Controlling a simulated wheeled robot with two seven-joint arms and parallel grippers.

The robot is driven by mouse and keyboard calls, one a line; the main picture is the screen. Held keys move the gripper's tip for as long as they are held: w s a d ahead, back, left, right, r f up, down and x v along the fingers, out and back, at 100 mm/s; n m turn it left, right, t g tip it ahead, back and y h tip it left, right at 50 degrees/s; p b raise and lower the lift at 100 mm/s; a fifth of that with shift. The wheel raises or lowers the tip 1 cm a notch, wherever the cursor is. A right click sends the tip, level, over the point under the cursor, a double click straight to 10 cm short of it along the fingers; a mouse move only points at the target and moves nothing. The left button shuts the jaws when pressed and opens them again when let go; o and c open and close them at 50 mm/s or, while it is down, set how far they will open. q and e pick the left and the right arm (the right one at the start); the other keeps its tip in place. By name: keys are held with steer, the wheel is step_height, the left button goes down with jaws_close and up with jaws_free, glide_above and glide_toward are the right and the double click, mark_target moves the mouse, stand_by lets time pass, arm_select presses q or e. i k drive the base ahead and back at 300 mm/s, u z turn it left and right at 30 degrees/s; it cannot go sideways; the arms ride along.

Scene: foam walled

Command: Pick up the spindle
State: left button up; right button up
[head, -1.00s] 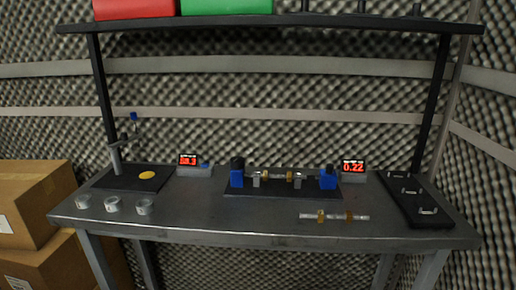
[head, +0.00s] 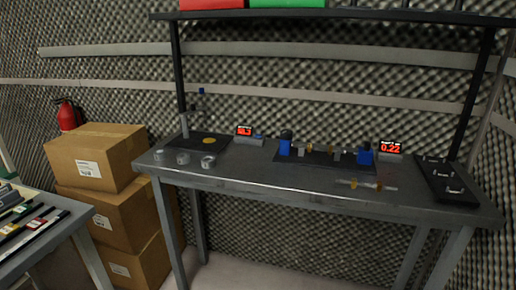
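A spindle (head: 366,184), a thin silver shaft with brass-coloured parts, lies on the front right of the grey workbench (head: 260,174). A second, similar shaft (head: 320,149) sits across a fixture (head: 318,160) with blue end blocks and grey supports on a dark base, behind the first one. Neither of my grippers shows in the head view.
Small metal cups (head: 183,158) stand at the bench's left front. A dark rack with handles (head: 447,181) lies at the right end. Cardboard boxes (head: 97,160) are stacked left of the bench. Another table (head: 38,225) with tools stands at the lower left.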

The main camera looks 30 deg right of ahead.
mark_target(330, 150)
steer(key=u, duration=0.6)
steer(key=i, duration=1.05)
steer(key=z, duration=1.3)
